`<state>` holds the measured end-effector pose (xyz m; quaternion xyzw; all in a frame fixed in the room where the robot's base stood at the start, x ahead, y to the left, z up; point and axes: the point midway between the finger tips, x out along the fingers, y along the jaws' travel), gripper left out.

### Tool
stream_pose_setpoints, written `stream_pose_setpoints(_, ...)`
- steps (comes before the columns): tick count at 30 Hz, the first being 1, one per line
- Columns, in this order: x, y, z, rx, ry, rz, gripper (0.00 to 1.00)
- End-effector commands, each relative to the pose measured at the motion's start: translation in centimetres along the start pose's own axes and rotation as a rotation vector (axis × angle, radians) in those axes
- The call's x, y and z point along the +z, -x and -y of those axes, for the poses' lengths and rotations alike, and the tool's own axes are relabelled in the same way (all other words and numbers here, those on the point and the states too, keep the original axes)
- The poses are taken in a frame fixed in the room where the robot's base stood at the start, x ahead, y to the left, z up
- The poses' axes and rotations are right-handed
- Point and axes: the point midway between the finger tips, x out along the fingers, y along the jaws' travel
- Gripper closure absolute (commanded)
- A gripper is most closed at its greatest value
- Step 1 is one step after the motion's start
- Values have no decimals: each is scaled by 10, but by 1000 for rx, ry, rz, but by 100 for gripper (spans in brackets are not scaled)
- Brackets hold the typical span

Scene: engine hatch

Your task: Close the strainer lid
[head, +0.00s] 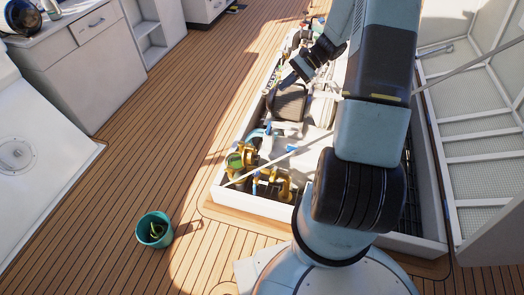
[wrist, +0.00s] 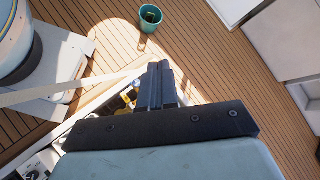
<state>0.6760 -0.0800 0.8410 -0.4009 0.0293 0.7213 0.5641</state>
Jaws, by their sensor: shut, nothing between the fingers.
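In the head view, brass fittings with a round green part (head: 236,160), which look like the strainer, sit at the near left end of the open engine hatch. I cannot make out the lid or its angle for certain. My gripper (head: 284,82) is farther back over the hatch, above a dark boxy engine part (head: 289,103), apart from the brass fittings. In the wrist view my gripper (wrist: 157,66) has its two dark fingers together, with nothing between them. Brass-yellow parts (wrist: 128,99) show in the hatch beside the fingers, partly hidden by them.
The hatch has a pale raised rim (head: 225,190). A thin pale strut (head: 285,158) crosses above its near end. The raised hatch cover (head: 480,130) stands at right.

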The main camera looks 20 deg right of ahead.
Motion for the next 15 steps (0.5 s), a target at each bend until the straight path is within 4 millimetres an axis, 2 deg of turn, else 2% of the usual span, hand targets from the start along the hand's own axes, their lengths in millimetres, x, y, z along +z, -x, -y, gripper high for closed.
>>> stream_pose_setpoints(3, -28, -13, -12, -54, -65, 40, 100)
stream_pose_setpoints(15, -112, -60, -59, -247, -274, 157, 100)
